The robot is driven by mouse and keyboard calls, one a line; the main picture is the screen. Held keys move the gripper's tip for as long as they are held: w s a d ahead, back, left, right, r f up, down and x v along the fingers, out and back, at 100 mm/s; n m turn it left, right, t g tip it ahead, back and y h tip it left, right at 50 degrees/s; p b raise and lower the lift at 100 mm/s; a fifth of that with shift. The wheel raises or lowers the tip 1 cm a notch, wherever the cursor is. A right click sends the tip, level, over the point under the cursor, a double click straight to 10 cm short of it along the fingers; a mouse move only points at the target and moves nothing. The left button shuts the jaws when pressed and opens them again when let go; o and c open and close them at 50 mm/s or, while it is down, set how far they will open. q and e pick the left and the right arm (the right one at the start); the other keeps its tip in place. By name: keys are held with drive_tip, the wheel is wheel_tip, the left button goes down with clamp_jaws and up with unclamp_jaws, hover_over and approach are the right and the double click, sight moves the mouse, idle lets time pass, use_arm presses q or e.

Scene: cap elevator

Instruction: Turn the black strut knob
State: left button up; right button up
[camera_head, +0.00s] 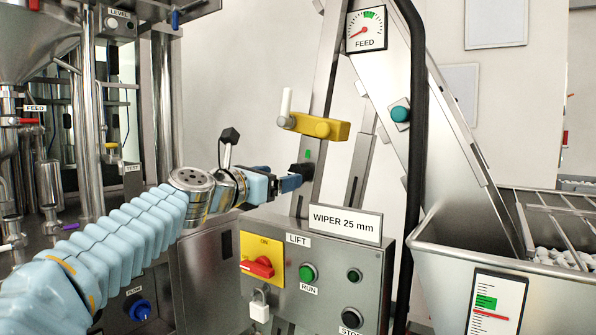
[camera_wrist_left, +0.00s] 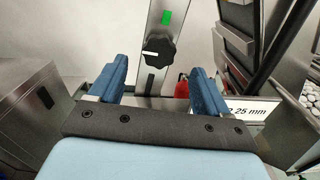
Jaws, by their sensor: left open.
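The black strut knob (camera_wrist_left: 160,50) is on the metal strut (camera_wrist_left: 178,5), with a white pointer line towards its left side in the left wrist view. A green mark (camera_wrist_left: 166,17) is above it and a dark mark (camera_wrist_left: 150,82) below. In the head view the knob (camera_head: 304,171) shows small, beside my fingertips. My left gripper (camera_head: 292,181) is open, its blue fingers pointing at the strut. In the left wrist view the knob appears between and beyond the fingertips (camera_wrist_left: 160,66); I see no contact. My right gripper is not in view.
A yellow block with a white handle (camera_head: 316,127) is above the knob. A control box (camera_head: 330,275) with a red switch, buttons and the WIPER 25 mm sign (camera_head: 345,223) is below. A black hose (camera_head: 416,150) and a hopper (camera_head: 450,250) are on the right.

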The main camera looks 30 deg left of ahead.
sight(296, 172)
use_arm(q)
drive_tip(key=w+p, duration=0.1)
drive_tip(key=w, duration=0.5)
drive_tip(key=shift+w+d+r+p, duration=0.1)
drive_tip(key=shift+d+p, duration=0.1)
drive_tip(key=shift+p, duration=0.15)
drive_tip(key=shift+w, duration=0.4)
drive_tip(key=shift+c, duration=0.2)
drive_tip(key=c, duration=1)
